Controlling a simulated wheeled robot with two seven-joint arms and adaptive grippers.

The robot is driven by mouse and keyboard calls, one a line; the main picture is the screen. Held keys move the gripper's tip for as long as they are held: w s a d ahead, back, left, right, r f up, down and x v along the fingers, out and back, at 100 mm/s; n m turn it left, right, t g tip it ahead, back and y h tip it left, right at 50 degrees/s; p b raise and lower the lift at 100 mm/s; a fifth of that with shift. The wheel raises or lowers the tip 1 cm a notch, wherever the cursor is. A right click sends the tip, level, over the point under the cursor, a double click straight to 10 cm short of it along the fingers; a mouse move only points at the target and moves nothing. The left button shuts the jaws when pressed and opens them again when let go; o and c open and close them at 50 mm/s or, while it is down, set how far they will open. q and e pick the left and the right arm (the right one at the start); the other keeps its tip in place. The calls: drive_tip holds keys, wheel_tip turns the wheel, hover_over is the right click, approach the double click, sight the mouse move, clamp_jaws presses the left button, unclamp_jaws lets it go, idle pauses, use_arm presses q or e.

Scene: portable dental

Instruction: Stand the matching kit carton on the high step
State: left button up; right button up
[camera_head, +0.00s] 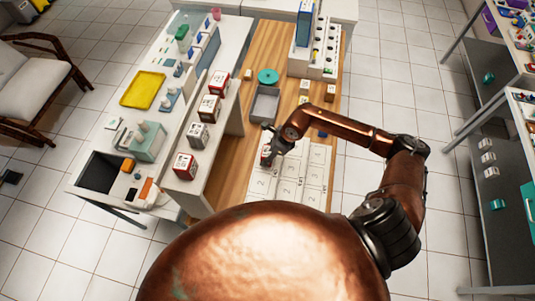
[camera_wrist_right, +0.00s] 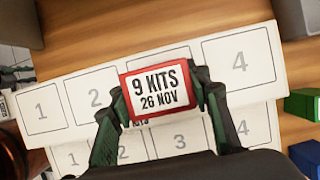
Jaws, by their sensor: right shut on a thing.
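My right gripper (camera_head: 268,146) is shut on a red and white kit carton (camera_head: 265,153). In the right wrist view, the carton (camera_wrist_right: 160,90) reads "9 KITS 26 NOV" and sits between the two fingers of the gripper (camera_wrist_right: 157,98). A white stepped stand (camera_head: 290,180) with numbered squares is on the wooden table. In the wrist view the stand (camera_wrist_right: 190,56) shows rows marked 1 to 4. The carton is over the row with larger numbers, covering its third square. I cannot tell whether it touches the stand. My left gripper is not in view.
Several cartons (camera_head: 209,108) stand along the white counter's edge (camera_head: 237,60) at left. A grey tray (camera_head: 264,104), a teal disc (camera_head: 268,76) and a white rack (camera_head: 318,60) are farther back on the table. In the wrist view a green box (camera_wrist_right: 303,105) lies right of the stand.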

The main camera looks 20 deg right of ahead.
drive_tip(key=o, duration=1.2)
drive_tip(key=shift+c, duration=0.2)
drive_tip(key=shift+o, duration=0.2)
drive_tip(key=b+v, duration=0.2)
drive_tip(key=v, duration=1)
drive_tip(key=shift+r, duration=0.1)
